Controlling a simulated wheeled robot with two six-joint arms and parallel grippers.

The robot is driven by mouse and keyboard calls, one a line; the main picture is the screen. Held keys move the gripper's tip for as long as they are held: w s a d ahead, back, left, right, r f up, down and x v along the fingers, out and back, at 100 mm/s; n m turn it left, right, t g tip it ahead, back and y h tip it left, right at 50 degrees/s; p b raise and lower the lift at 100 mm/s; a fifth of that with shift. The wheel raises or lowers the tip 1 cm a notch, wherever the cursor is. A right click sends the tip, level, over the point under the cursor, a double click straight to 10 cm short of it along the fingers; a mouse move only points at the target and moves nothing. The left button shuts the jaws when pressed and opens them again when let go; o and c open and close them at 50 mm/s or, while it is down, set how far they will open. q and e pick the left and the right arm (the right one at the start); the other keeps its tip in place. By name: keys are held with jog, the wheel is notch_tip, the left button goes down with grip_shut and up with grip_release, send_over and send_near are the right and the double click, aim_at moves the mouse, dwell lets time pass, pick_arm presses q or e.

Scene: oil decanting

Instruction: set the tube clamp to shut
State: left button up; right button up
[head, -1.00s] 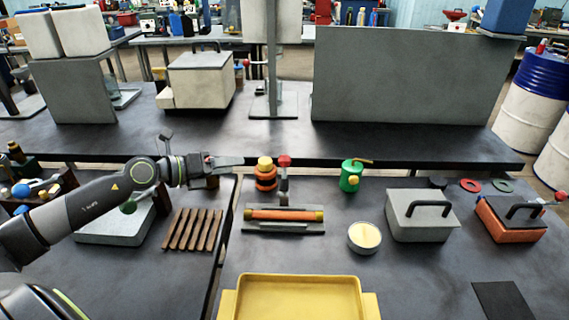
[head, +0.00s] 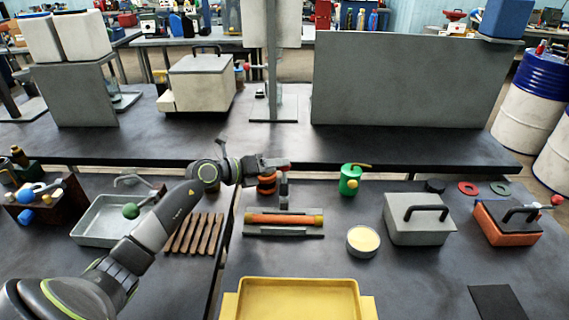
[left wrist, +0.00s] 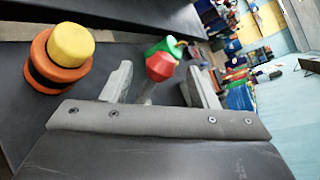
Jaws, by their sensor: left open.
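A red knob on a grey stem, which I take for the tube clamp's lever, shows in the left wrist view (left wrist: 160,67), standing between the spread fingers of my left gripper (left wrist: 163,84). No finger visibly touches it. In the head view my left gripper (head: 276,163) is at the knob, which is mostly covered by it. The lever's grey post (head: 284,188) rises behind an orange tube with yellow ends (head: 284,219), which lies on a grey base. The lower part of the clamp is hidden in the wrist view. My right gripper is not in view.
An orange jar (head: 266,187) with a yellow cap (left wrist: 72,42) stands close beside the lever. A green can (head: 349,181) is to the right. A round cream-filled dish (head: 363,241), a grey lidded box (head: 419,222) and a yellow tray (head: 298,284) stand around the tube.

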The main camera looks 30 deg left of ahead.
pick_arm(q)
jog(key=shift+x, duration=1.95)
jog(key=shift+c, duration=0.3)
grip_shut()
